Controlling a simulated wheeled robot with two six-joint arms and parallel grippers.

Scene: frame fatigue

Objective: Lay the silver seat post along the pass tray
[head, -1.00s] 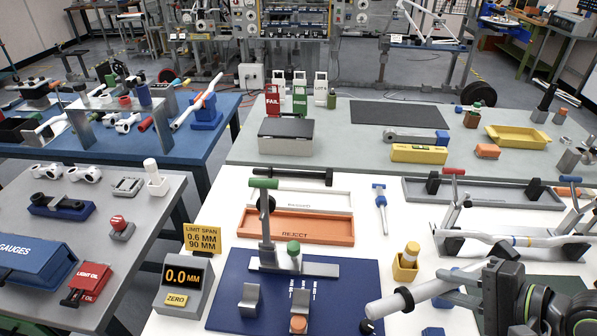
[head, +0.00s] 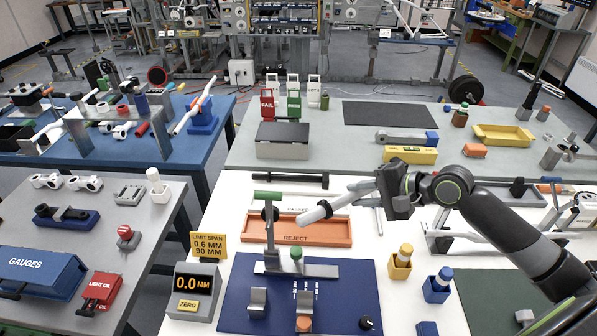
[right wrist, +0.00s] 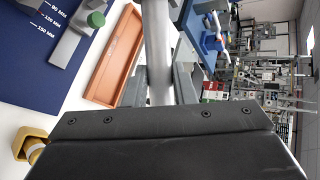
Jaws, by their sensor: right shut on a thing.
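The silver seat post (head: 336,204) is in my right gripper (head: 384,190), which is shut on it. In the head view the post slants down to the left from the gripper, over the right part of the trays. The white pass tray (head: 306,197) lies behind the orange reject tray (head: 300,238), partly hidden by the post and a green-handled fixture. In the right wrist view the post (right wrist: 157,50) runs between the two fingers (right wrist: 158,88). I cannot tell its exact height above the trays. My left gripper is not in view.
The green-handled fixture (head: 269,230) stands upright on the blue mat (head: 245,300), near the trays' front. A black-ended bar (head: 290,180) lies behind the pass tray. Yellow (head: 400,268) and blue (head: 437,290) holders stand to the right. White table is bare between the holders and the mat.

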